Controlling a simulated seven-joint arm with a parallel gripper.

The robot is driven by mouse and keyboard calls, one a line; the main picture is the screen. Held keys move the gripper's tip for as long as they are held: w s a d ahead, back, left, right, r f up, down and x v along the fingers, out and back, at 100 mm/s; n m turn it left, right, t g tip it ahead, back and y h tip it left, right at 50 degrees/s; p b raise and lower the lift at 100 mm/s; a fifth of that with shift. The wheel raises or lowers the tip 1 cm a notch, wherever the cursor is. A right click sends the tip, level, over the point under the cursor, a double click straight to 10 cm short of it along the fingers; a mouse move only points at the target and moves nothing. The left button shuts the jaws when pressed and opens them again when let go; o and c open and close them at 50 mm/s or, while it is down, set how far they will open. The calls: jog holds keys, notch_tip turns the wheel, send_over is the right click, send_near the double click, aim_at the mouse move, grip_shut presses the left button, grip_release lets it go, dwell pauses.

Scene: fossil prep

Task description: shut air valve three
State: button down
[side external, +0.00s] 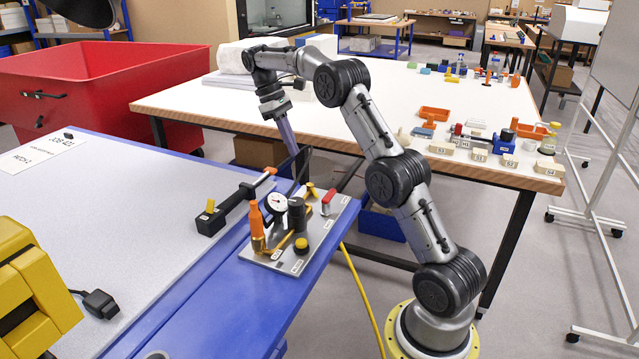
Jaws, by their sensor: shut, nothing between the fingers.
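A grey metal panel (262,258) sits at the right edge of the blue bench and carries several fittings. On it are a red-handled valve (327,202), yellow levers, a round white dial gauge (277,204), an orange bottle-shaped part (254,222) and a black cylinder (296,214). The small labels are unreadable, so I cannot tell which fitting is air valve three. A black bar (232,210) with a yellow lever (210,206) lies left of the panel. My gripper (299,160) points down above and behind the panel, shut and empty; its fingertips are hard to make out.
A grey-topped blue bench (130,200) fills the left, with a yellow machine (30,290) in front. A white table (200,100) with small blocks and orange trays stands behind. A red bin (100,75) is back left. A yellow hose (362,300) runs down beside the bench.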

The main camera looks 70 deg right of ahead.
aim_at(329, 201)
jog(key=x, duration=0.9)
jog(key=shift+s+f, duration=0.15)
jog(key=shift+f, duration=0.15)
jog(key=s, duration=0.3)
jog(key=shift+f, duration=0.15)
jog(key=shift+s, duration=0.55)
